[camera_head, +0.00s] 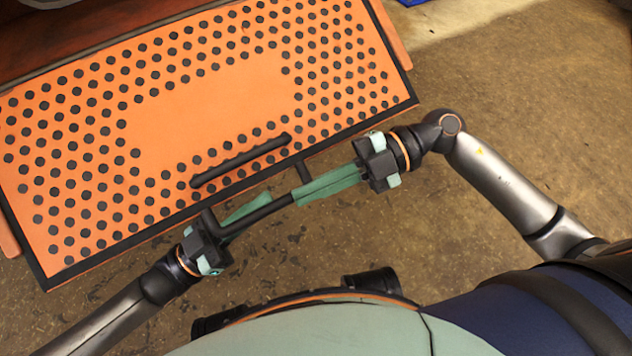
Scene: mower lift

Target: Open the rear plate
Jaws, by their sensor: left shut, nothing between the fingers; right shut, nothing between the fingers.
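The rear plate (205,95) is an orange panel with rows of black dots and a black border, filling the upper left. A black grip bar (240,161) lies across its lower middle. A second black bar (262,212) with end posts stands off the plate's lower edge. My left gripper (265,200) is shut at this bar's left part, its teal fingers beside or behind it. My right gripper (299,197) is shut, its teal fingers at the bar's right end. Neither gripper holds anything; whether the fingers touch the bar is unclear.
Brown stained floor (520,110) is open to the right and below the plate. A bright patch and a small blue object (411,2) are at the top right. A dark red-brown body (50,40) adjoins the plate at the upper left.

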